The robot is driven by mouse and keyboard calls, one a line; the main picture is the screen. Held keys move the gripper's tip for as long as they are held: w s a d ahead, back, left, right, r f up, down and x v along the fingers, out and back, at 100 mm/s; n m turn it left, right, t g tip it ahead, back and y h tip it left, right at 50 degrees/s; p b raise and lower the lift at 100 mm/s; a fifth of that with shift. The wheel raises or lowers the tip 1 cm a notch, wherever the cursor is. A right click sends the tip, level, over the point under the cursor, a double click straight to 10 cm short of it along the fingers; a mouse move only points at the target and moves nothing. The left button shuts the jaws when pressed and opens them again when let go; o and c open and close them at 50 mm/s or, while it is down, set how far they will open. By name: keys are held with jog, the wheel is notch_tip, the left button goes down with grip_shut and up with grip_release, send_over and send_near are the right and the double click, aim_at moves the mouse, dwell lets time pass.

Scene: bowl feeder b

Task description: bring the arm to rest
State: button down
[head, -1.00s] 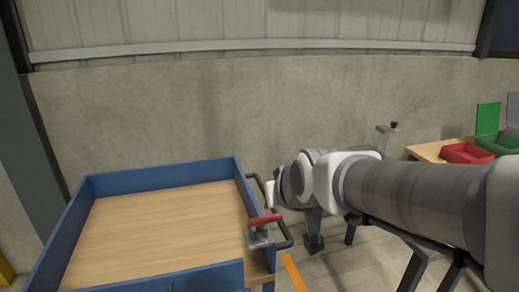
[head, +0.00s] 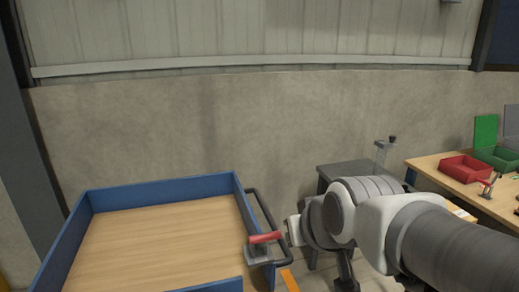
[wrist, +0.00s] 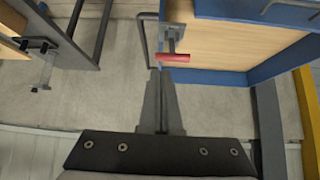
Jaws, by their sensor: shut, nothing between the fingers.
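My gripper (wrist: 160,76) shows in the wrist view with its two dark fingers together and nothing between them. It points toward the floor beside the blue-walled cart, apart from it as far as I can tell. In the head view my arm comes in from the lower right and ends near the cart's right side; the fingers are hidden there. The cart (head: 160,184) has a bare wooden top. A red-handled clamp (head: 262,246) sits at its right edge, close to my wrist in the picture; the clamp also shows in the wrist view (wrist: 173,57).
A grey stand (head: 345,170) with a clear-bodied fixture (head: 382,152) is behind my arm. At right a wooden bench (head: 432,165) holds a red bin (head: 465,168) and a green bin (head: 497,157). A dark handle bar (head: 264,208) juts from the cart's right side.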

jog(key=s+d+m+g+h+p, duration=0.2)
jog(key=s+d+m+g, duration=0.1)
jog(key=s+d, duration=0.65)
notch_tip(320, 180, up, 15)
jog(key=s+a+p, duration=0.1)
jog(key=a+p, duration=0.1)
jog(key=p, duration=1.3)
jog(key=shift+s+f, duration=0.1)
jog(key=shift+s, duration=0.05)
